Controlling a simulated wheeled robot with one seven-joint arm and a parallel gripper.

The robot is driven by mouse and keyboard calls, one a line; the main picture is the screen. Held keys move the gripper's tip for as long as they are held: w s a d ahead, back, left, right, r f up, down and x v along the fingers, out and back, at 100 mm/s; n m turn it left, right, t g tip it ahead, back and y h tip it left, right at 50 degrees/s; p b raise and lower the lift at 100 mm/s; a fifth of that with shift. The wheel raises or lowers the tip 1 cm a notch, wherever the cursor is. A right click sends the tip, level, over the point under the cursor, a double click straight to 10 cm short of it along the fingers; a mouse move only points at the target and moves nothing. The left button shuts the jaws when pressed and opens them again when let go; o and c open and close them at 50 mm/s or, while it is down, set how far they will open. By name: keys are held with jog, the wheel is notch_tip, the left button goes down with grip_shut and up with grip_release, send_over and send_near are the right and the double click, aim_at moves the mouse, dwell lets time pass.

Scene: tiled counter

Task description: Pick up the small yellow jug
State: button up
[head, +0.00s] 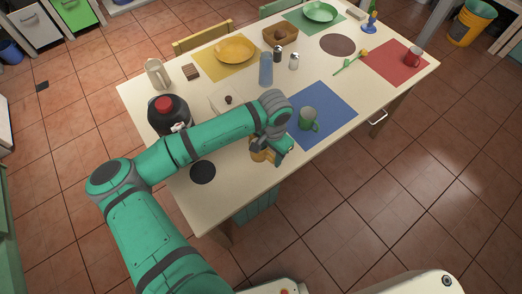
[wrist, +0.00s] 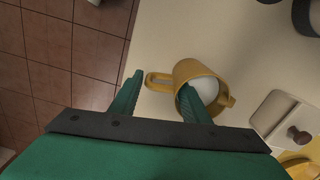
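The small yellow jug (wrist: 195,70) stands on the cream table, with its handle toward the left in the wrist view and its inside pale. In the head view the jug (head: 257,155) is partly hidden behind my gripper (head: 278,152) near the table's front edge. My gripper (wrist: 161,80) is open in the wrist view. Its left finger is outside the jug, beside the handle, and its right finger overlaps the jug's mouth. The handle shows between the fingers. I cannot tell whether either finger touches the jug.
A green mug (head: 307,118) stands on the blue mat (head: 335,100), right of my gripper. A dark jar with a red lid (head: 166,112) stands at the left, near my arm. A white lidded box (wrist: 282,118) is close to the jug. A black disc (head: 203,172) lies left.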

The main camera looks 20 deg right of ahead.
jog(key=shift+a, duration=0.15)
jog(key=c, duration=0.9)
jog(key=shift+o, duration=0.2)
jog(key=shift+r, duration=0.85)
jog(key=s+d+r, duration=0.8)
jog(key=d+r, duration=0.3)
jog(key=shift+s+d+r, duration=0.15)
jog(key=shift+s+d, duration=0.05)
